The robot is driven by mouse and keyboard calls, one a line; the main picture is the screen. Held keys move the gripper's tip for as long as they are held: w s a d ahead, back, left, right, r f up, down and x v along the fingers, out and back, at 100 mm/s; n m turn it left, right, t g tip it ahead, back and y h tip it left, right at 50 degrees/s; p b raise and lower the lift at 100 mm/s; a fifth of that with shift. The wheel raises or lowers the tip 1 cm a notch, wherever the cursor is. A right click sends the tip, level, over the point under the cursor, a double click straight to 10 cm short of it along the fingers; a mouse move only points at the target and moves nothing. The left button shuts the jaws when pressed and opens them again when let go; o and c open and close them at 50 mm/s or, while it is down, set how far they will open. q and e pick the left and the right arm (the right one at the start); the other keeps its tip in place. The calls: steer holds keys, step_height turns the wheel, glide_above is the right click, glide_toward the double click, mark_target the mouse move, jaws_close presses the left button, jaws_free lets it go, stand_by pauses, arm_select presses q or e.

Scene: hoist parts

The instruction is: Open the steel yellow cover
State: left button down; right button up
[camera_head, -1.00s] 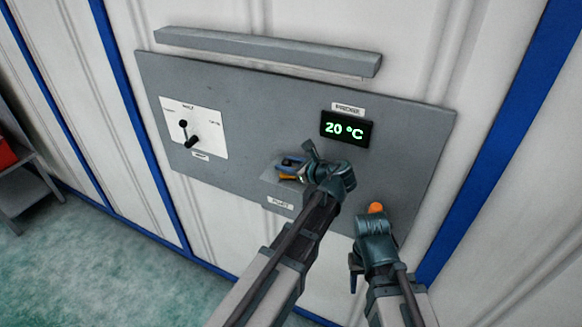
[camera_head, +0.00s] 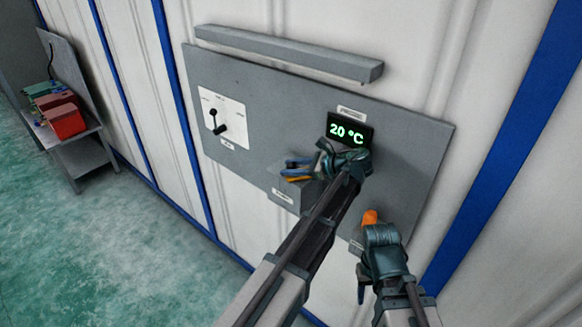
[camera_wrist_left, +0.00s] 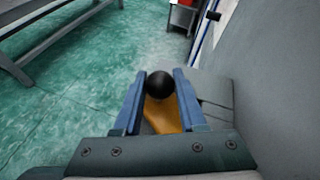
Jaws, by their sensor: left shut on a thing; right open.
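The yellow cover (camera_head: 299,178) shows as a small yellow-orange piece low in the middle of the grey wall panel, mostly hidden by my left gripper. In the left wrist view the yellow piece (camera_wrist_left: 162,115) lies between the two blue fingers, with a black ball (camera_wrist_left: 160,85) at its far end. My left gripper (camera_head: 297,168) is shut on the yellow piece, its wrist just below and partly over the lit display. My right gripper (camera_head: 363,285) is open at the lower right, away from the cover, with its fingers partly hidden.
The grey panel (camera_head: 270,110) carries a 20 °C display (camera_head: 347,130) and a black lever on a white plate (camera_head: 233,110). A grey bar (camera_head: 290,52) juts out above. An orange piece (camera_head: 369,217) shows by my right gripper. A bench (camera_head: 85,150) stands far left; green floor is clear.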

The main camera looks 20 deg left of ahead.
arm_select(q)
steer(key=shift+s+d, duration=0.1)
stand_by(0.3)
steer(key=shift+c, duration=2.4)
jaws_free()
